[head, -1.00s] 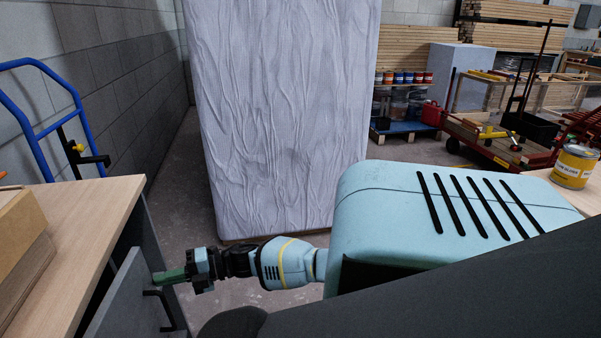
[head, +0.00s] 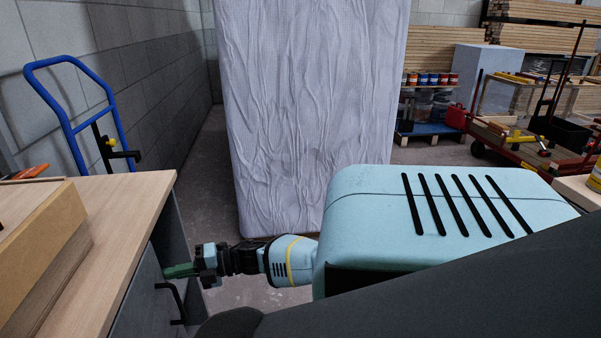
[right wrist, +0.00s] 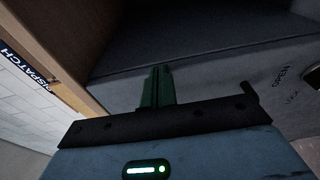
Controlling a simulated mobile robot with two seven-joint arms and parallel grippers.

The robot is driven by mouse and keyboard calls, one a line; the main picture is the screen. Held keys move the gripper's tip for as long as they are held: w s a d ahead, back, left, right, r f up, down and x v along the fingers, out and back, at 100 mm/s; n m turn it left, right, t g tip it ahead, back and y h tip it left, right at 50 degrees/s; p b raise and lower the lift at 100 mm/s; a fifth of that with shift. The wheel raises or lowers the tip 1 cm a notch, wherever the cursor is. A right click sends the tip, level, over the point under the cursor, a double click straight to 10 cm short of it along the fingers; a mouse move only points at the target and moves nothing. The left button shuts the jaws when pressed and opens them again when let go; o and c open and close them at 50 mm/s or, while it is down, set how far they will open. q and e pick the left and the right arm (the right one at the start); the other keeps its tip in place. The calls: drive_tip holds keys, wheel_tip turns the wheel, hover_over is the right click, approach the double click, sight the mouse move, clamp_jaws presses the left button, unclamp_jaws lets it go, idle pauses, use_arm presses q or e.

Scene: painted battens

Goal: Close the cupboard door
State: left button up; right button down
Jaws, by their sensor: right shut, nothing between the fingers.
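The grey cupboard door (head: 146,302) is at the lower left of the head view, below the worktop edge. A black bar handle (head: 172,296) stands on its face. My right gripper (head: 178,271) is shut and empty, its green fingers pointing left at the door's upper part, just above the handle. In the right wrist view the green fingers (right wrist: 158,88) reach to the grey door face (right wrist: 235,90), which carries the word OPEN. I cannot tell for sure whether the fingertips touch it, or whether a narrow gap remains at its edge. My left gripper is out of view.
A tall wrapped block (head: 310,120) stands ahead, with bare floor in front.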

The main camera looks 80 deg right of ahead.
drive_tip(key=shift+w+r, duration=0.2)
drive_tip(key=shift+r, duration=0.15)
drive_tip(key=v, duration=0.8)
drive_tip(key=shift+f, duration=0.35)
drive_tip(key=shift+s, duration=0.1)
